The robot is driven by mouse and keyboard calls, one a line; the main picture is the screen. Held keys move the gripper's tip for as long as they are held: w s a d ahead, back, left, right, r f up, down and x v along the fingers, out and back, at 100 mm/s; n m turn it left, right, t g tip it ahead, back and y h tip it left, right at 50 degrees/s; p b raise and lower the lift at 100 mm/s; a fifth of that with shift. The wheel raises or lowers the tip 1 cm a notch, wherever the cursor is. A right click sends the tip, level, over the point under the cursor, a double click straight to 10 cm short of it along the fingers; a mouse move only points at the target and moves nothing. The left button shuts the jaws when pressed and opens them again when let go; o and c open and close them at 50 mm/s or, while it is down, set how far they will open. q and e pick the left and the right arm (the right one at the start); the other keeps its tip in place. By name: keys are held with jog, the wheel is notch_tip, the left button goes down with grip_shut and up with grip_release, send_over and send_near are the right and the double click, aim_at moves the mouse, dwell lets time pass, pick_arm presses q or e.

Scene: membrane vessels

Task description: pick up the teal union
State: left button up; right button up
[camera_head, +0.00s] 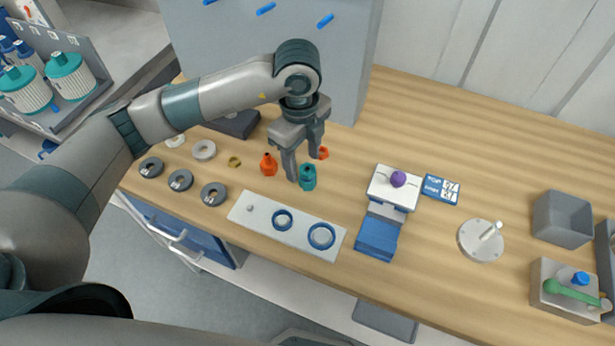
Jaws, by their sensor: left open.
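The teal union (308,178) is a small teal fitting standing on the wooden worktop near the middle of the view. My left gripper (302,168) points down with its two fingers spread. Its nearer finger is just left of the teal union and its other finger is behind it, so the gripper is very close. I cannot tell whether the fingers touch the union. An orange fitting (268,165) stands to the left of the gripper. My right gripper does not show.
A white plate (266,213) with blue rings lies in front. Several grey rings (213,194) lie to the left. A blue and white stand (379,237) with a purple ball is to the right. A small orange piece (323,153) lies behind the union. A grey cabinet (340,60) rises behind.

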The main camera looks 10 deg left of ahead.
aim_at(307, 169)
pick_arm(q)
jog(key=shift+s+d+f+p, duration=0.15)
jog(key=shift+d+f+p, duration=0.05)
jog(key=shift+f+p, duration=0.35)
jog(key=f, duration=0.1)
jog(key=f+p, duration=0.1)
jog(key=f, duration=0.1)
jog(key=shift+s+d, duration=0.1)
jog(key=shift+d, duration=0.25)
jog(key=shift+f, duration=0.55)
grip_shut()
